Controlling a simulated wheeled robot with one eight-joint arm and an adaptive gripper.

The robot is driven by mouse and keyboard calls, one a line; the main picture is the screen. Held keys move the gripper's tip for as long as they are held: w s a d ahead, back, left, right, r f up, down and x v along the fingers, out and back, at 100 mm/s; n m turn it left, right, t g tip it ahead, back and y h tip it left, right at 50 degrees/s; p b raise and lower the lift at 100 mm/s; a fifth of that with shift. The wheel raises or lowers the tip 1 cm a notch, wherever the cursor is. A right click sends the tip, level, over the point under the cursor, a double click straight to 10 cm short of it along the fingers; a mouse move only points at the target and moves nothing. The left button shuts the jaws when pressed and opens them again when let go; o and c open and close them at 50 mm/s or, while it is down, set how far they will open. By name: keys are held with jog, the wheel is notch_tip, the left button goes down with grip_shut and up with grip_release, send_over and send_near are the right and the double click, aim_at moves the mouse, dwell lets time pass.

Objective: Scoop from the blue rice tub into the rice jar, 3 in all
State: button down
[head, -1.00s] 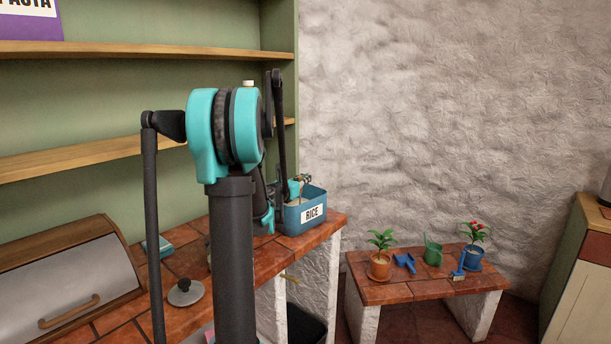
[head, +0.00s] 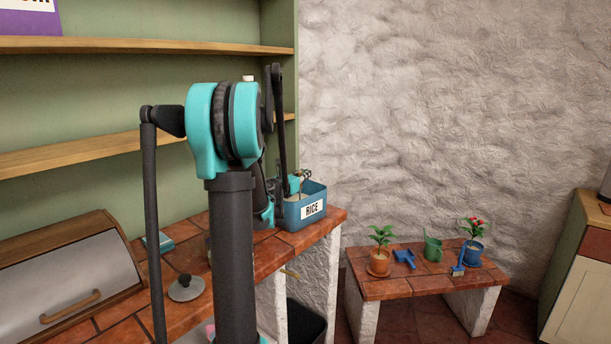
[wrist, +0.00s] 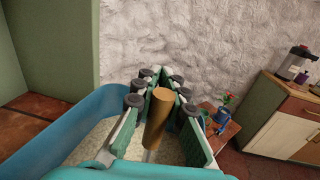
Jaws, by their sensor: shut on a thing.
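The blue rice tub (head: 292,214) stands on the tiled counter at its far right end, with a white RICE label on its front. In the wrist view the tub's blue rim (wrist: 52,140) surrounds pale rice (wrist: 92,154). My gripper (wrist: 158,82) is over the tub, shut on a wooden handle (wrist: 158,118), which I take to be the scoop's. The scoop's lower end is hidden or too small to make out. In the head view my arm covers much of the counter, and I cannot make out the rice jar.
A grey lid with a dark knob (head: 186,287) lies on the counter near a bread box (head: 75,270). Shelves rise behind. A low tiled bench (head: 415,284) with potted plants, a green watering can (head: 432,247) and blue tools stands to the right.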

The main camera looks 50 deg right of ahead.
notch_tip(320, 180, up, 13)
dwell(1.4)
jog(key=w+a+f, duration=0.1)
jog(key=w+a, duration=0.1)
jog(key=a, duration=1.1)
jog(key=w+a+f, duration=0.1)
jog(key=a, duration=1.3)
jog(key=s+f+v, duration=0.1)
jog(key=s+v, duration=0.1)
jog(key=v, duration=0.8)
jog(key=shift+s+f, duration=0.1)
jog(key=shift+s, duration=0.05)
